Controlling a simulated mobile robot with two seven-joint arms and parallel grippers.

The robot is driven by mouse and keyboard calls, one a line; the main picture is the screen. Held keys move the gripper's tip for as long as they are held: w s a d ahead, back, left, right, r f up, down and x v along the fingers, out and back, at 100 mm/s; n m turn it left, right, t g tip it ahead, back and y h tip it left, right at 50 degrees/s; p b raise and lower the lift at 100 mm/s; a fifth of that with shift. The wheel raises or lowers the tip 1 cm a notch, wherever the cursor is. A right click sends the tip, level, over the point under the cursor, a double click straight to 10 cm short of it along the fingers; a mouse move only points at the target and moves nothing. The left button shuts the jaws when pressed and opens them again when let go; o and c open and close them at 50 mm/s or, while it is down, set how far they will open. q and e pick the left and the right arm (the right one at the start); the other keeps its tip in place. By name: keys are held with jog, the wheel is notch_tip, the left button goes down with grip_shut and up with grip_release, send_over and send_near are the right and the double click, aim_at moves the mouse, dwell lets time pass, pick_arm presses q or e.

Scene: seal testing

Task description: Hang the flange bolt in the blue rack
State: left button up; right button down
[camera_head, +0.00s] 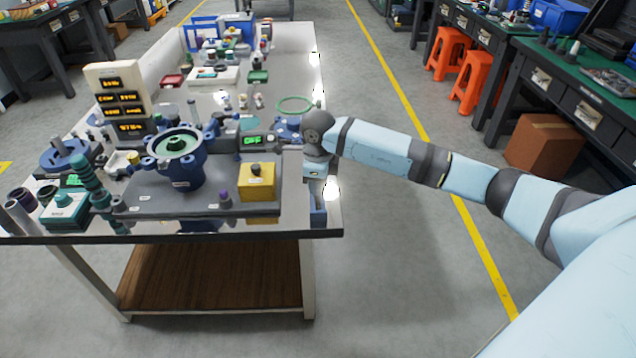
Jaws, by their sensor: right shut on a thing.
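My right gripper (315,168) points down at the right edge of the table, right of the yellow block. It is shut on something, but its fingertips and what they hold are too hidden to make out. I cannot pick out the flange bolt for certain. A small blue part (318,212) shows just below the gripper at the table's right edge; I cannot tell whether it is the blue rack. An open blue frame (203,27) stands at the far end of the table. My left gripper is not in view.
A blue-grey flanged housing (176,160) stands on a grey plate, with a yellow block (257,181) at its right. A green ring (295,105) is behind my wrist. Small parts crowd the table's left side. The aisle floor (400,260) at right is clear.

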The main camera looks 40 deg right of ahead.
aim_at(318, 201)
jog(key=shift+f+b, duration=0.3)
jog(key=shift+f, duration=0.35)
jog(key=shift+f, duration=0.15)
jog(key=shift+f, duration=0.15)
jog(key=shift+f+b, duration=0.3)
jog(key=shift+b, duration=0.1)
jog(key=shift+f+b, duration=0.55)
jog(key=shift+f, duration=0.3)
dwell(0.7)
jog(key=c, duration=1)
grip_release()
jog(key=shift+r, duration=0.1)
